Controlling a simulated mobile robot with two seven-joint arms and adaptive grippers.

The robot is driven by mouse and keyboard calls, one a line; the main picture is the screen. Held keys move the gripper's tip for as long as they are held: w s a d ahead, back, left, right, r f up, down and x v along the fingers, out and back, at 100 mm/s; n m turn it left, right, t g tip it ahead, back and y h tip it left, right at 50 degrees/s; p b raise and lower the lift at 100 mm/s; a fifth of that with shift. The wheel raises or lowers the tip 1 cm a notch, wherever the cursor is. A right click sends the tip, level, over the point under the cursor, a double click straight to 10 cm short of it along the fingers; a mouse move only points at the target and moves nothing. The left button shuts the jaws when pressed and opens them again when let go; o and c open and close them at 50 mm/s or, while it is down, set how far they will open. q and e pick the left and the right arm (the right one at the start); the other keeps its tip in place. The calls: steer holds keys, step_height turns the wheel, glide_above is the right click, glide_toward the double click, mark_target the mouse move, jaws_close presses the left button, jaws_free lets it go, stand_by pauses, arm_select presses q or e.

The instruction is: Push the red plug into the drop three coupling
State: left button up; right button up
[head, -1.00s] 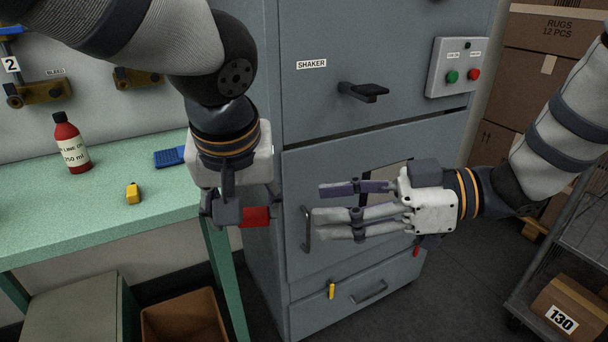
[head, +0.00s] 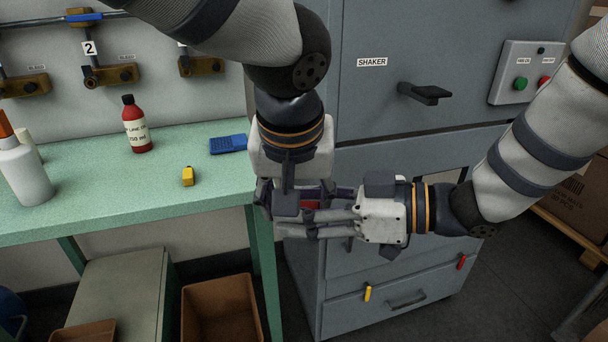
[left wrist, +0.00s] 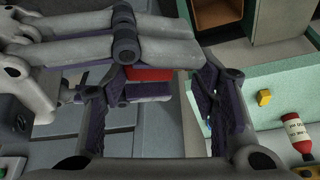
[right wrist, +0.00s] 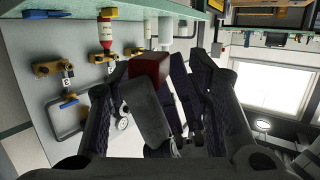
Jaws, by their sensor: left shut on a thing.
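The red plug (head: 310,205) is at my left gripper (head: 287,207), which is shut on it beyond the bench's right end. My right gripper (head: 315,220) reaches in from the right. Its fingers overlap the left gripper and partly hide the plug. In the right wrist view, the plug (right wrist: 150,68) shows between the right gripper's spread fingers (right wrist: 160,100). In the left wrist view, the plug (left wrist: 148,73) is partly behind the right fingers. A brass fitting (right wrist: 55,68) sits beside the tag 3 on the wall panel. I cannot tell which part is the coupling.
The green bench (head: 95,215) carries a red bottle (head: 136,125), a white bottle (head: 24,175), a yellow block (head: 188,176) and a blue item (head: 228,144). The grey shaker cabinet (head: 385,150) stands close behind the grippers. An open box (head: 222,310) is below.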

jaws_close()
arm_select(q)
steer(key=o, duration=1.2)
steer(key=shift+w, duration=0.1)
arm_select(e)
steer(key=shift+s, duration=0.1)
arm_select(q)
steer(key=shift+o, duration=0.3)
steer(key=shift+r, duration=0.1)
arm_select(e)
steer(key=shift+a, duration=0.1)
steer(key=shift+s+f, duration=0.1)
